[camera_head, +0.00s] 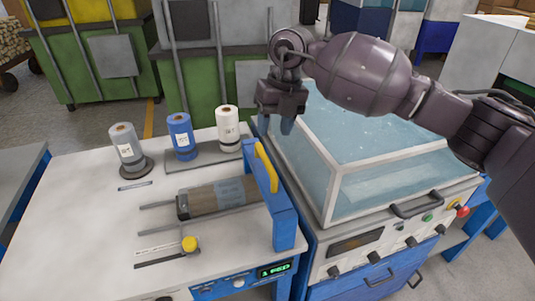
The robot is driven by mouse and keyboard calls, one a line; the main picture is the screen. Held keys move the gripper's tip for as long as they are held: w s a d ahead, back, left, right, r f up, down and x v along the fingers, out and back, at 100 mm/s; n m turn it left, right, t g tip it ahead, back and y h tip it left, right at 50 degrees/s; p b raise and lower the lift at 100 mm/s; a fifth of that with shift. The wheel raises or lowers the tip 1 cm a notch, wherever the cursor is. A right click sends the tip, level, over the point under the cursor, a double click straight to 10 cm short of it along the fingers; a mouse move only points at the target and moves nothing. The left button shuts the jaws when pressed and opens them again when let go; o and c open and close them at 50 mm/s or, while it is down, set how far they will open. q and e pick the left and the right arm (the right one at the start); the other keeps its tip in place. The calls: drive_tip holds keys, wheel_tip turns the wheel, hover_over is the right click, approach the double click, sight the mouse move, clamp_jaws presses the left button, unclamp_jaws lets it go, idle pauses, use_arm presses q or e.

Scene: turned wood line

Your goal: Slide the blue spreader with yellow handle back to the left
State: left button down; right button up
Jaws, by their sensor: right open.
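The blue spreader (284,222) stands upright at the right end of the white worktable, close beside the clear-covered machine. A grey-brown roll with a clear band (218,197) lies just left of the spreader, by two thin rods. My right gripper (277,121) is open, pointing down, above and beyond the far end of the handle, apart from it. It hangs near the back left corner of the clear cover. My left gripper is not in view.
The clear-covered machine (334,190) is right of the spreader, under my right arm. Grey, blue and white labelled spools (180,137) stand along the table's back. A yellow knob (189,244) sits near the front slot. The table's left part (75,215) is clear.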

sight(267, 158)
drive_tip(key=f, duration=0.2)
drive_tip(key=a+f, duration=0.1)
drive_tip(key=f, duration=0.5)
drive_tip(key=shift+s+a, duration=0.2)
drive_tip(key=shift+a, duration=0.05)
drive_tip(key=shift+r, duration=0.1)
clamp_jaws()
